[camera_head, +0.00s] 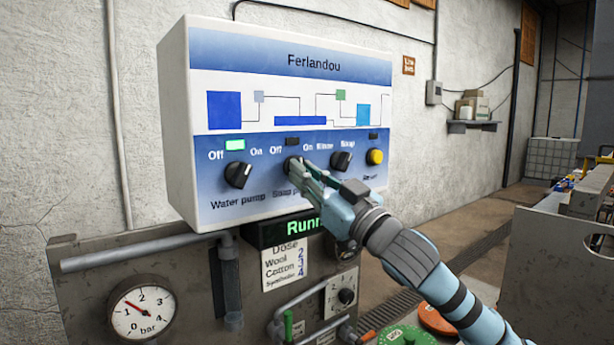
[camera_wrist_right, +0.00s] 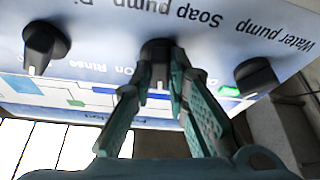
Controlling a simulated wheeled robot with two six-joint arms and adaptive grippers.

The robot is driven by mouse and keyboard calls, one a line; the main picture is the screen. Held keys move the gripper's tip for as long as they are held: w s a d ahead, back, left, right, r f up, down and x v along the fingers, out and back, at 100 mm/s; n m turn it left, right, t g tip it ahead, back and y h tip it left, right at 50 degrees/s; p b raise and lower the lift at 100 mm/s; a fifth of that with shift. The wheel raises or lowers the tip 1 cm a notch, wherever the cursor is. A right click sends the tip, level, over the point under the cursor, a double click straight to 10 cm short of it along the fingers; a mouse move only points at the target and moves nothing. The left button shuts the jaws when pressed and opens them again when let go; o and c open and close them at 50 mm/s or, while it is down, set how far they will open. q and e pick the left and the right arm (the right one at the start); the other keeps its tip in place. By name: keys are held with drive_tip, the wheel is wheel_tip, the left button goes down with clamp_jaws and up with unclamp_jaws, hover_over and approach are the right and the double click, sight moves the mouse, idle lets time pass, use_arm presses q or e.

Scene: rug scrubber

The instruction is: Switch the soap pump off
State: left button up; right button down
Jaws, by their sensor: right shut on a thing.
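The soap pump knob (camera_head: 291,163) is a black rotary knob in the middle of the white and blue Ferlandou panel (camera_head: 340,85). My right gripper (camera_head: 302,172) is shut on this knob, and its fingers hide much of it and part of its label. In the right wrist view the two fingers (camera_wrist_right: 164,80) sit at either side of the soap pump knob (camera_wrist_right: 157,48). Which way the knob points cannot be made out. The lamp above it (camera_head: 292,142) is dark. My left gripper is not in view.
The water pump knob (camera_head: 238,175) is left of it under a lit green lamp (camera_head: 235,144). The rinse knob (camera_head: 342,161) and a yellow button (camera_head: 374,157) are close on the right. A green "Runn..." display (camera_head: 303,227) and a pressure gauge (camera_head: 141,307) are below.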

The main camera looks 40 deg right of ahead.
drive_tip(key=shift+d+n+g+y+p, duration=0.1)
drive_tip(key=shift+n+g+y+p, duration=0.2)
drive_tip(key=shift+n+y, duration=0.7)
drive_tip(key=shift+d+n+g+y+p, duration=0.1)
drive_tip(key=shift+n+g+y+p, duration=0.15)
drive_tip(key=shift+n, duration=1.45)
drive_tip(key=shift+y, duration=0.25)
drive_tip(key=c, duration=1.6)
unclamp_jaws()
drive_tip(key=shift+w, duration=0.1)
drive_tip(key=shift+o, duration=0.2)
wheel_tip(320, 180, up, 9)
drive_tip(key=shift+w+a+r, duration=0.1)
drive_tip(key=shift+w+a, duration=0.05)
drive_tip(key=shift+r, duration=0.4)
drive_tip(key=shift+s+d, duration=0.2)
drive_tip(key=shift+f, duration=0.1)
